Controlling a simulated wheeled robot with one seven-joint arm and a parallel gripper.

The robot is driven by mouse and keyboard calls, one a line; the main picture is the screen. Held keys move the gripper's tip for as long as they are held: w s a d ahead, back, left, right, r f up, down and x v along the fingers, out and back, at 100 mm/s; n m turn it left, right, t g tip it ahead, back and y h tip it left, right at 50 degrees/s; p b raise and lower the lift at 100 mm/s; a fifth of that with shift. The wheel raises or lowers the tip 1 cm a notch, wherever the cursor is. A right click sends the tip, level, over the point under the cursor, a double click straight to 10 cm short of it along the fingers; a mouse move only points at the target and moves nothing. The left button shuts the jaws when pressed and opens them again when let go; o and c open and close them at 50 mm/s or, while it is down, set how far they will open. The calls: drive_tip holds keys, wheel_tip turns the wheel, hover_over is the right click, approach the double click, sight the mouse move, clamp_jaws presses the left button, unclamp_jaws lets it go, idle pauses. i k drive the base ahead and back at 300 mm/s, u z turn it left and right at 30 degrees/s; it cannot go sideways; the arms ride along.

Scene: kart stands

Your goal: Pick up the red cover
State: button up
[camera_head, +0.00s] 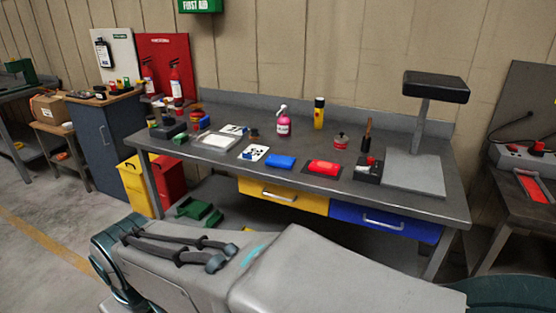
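A small red block-like piece (324,167), which looks like the red cover, lies on a dark flat pad near the front edge of the grey workbench (330,190). A similar blue piece (281,162) lies to its left, apart from it. Nothing covers the red piece from this view. My gripper is not in view; only grey and teal parts of my own body show along the bottom, in front of the bench.
A round red tin (341,141), a pink bottle (283,124) and a yellow canister (319,113) stand behind. A dark-topped stand (436,87) rises at right. Yellow (283,196) and blue (386,221) drawers hang below.

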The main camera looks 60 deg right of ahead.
sight(325, 168)
drive_tip(key=z, duration=2)
